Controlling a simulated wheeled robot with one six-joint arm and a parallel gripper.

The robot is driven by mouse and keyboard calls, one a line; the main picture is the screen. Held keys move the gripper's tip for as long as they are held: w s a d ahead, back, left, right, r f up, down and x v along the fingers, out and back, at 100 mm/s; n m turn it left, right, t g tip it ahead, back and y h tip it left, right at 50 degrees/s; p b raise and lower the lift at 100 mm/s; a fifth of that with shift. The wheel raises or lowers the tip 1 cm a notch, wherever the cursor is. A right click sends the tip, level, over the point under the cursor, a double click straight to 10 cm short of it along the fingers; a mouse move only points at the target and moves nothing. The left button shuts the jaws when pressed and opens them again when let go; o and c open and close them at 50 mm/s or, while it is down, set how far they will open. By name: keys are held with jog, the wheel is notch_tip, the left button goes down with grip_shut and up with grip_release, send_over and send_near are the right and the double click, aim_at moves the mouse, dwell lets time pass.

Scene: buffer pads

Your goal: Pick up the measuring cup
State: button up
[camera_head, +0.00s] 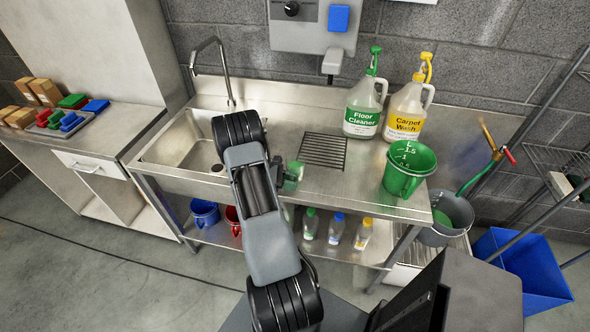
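A large green measuring cup (408,170) with white scale marks stands upright on the right part of the steel counter, its open top facing up. A small green item (293,171) shows just right of my arm, partly hidden by it; I cannot tell what it is. My arm rises across the middle of the view, over the counter, left of the large cup and apart from it. My gripper's fingers are not visible.
Floor cleaner (363,108) and carpet wash (405,112) jugs stand behind the cup. A drain grate (322,151) lies left of it, and a sink (188,143) farther left. Small bottles (336,229) and mugs (204,212) sit on the lower shelf. A grey bucket (447,218) stands right.

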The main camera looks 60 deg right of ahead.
jog(key=shift+s+f, duration=0.1)
jog(key=shift+s, duration=0.1)
jog(key=shift+c, duration=0.2)
grip_shut()
jog(key=shift+r, duration=0.25)
